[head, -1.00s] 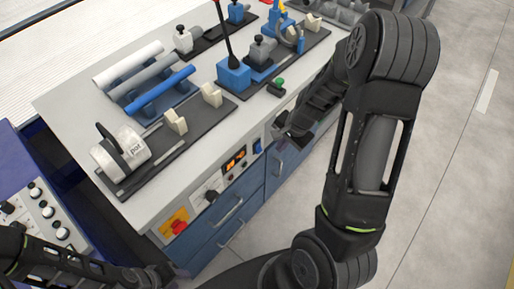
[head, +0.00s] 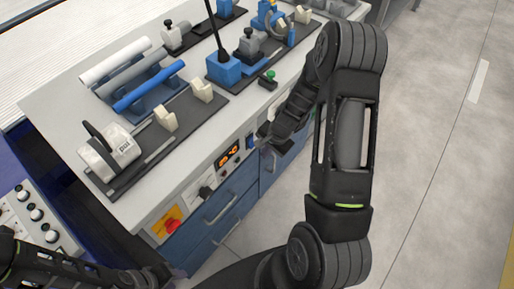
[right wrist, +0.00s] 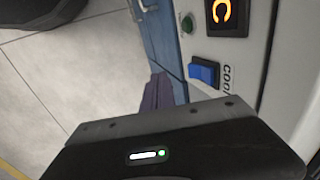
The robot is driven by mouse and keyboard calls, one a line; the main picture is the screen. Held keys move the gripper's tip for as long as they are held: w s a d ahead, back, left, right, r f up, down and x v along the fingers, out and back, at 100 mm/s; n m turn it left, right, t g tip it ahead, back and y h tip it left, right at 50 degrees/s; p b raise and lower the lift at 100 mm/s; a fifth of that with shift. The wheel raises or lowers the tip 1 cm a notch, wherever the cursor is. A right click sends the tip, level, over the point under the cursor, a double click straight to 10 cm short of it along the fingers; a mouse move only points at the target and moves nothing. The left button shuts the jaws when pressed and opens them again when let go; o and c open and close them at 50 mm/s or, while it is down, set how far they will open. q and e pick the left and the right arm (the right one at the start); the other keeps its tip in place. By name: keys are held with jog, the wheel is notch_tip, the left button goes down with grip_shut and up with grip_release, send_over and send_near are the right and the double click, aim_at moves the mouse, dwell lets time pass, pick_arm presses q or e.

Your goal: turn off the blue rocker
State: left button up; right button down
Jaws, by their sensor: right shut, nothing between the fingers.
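The blue rocker (head: 250,140) is on the front panel of the grey workbench, right of the orange display. In the right wrist view the blue rocker (right wrist: 204,72) sits in a dark frame beside lettering that starts "COO". Its tilt is hard to tell. My right gripper (head: 265,136) is shut and empty, just right of the rocker in the head view. In the right wrist view its fingers (right wrist: 158,90) show left of the rocker, apart from it in the picture. My left gripper (head: 160,274) is low at the left, dark and blurred; its jaws cannot be made out.
A green button (right wrist: 187,22) and a lit display (head: 229,154) are near the rocker. A black knob (head: 206,192) and a red switch (head: 171,225) are further left. Blue drawers (head: 215,225) with handles lie below. Pipes and fixtures stand on the bench top. Floor to the right is clear.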

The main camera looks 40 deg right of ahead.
aim_at(251, 142)
jog(key=w, duration=0.1)
jog(key=w+p, duration=0.1)
jog(key=w+a, duration=0.1)
jog(key=shift+w+f, duration=0.3)
jog(key=shift+w, duration=0.05)
